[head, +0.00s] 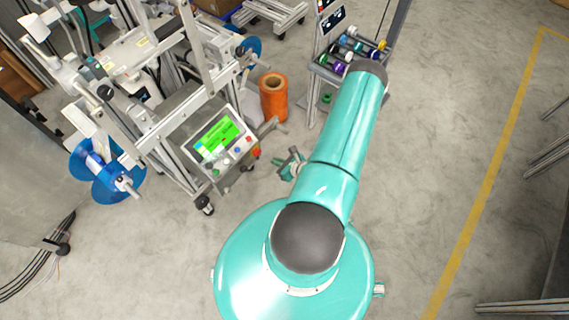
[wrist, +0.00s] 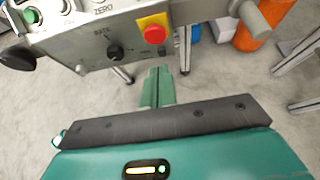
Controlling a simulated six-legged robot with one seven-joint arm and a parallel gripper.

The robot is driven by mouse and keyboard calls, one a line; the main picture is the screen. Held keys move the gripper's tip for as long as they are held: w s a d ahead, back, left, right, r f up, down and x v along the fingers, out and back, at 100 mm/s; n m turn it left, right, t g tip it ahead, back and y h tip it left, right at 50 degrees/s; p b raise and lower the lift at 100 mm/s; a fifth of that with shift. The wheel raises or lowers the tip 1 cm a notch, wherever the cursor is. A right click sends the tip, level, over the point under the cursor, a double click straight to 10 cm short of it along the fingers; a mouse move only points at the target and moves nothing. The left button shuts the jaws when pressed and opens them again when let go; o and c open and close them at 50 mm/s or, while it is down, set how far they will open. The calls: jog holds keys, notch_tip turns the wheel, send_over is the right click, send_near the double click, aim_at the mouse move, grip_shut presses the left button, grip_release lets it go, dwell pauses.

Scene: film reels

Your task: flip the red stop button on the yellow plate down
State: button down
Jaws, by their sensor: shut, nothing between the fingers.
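The red stop button (wrist: 154,34) sits on a small yellow plate (wrist: 147,20) on the grey front panel of a machine, at the upper middle of the wrist view. The button also shows as a small red spot in the head view (head: 256,153), at the right end of the panel. My gripper (wrist: 158,72) is shut and empty, its green fingers together below the button in the wrist picture, apart from it. In the head view my gripper (head: 291,162) is right of the panel, over the floor. The button's exact tilt is hard to tell.
A black knob (wrist: 115,52) is left of the yellow plate. The panel has a green screen (head: 216,136) and several small buttons. An orange spool (head: 273,97) stands behind. A rack with coloured reels (head: 345,50) stands farther back.

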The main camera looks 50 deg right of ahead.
aim_at(259, 153)
jog(key=w+f, duration=0.1)
jog(key=w, duration=0.5)
jog(key=shift+w+a+f, duration=0.15)
jog(key=shift+w+f, duration=0.1)
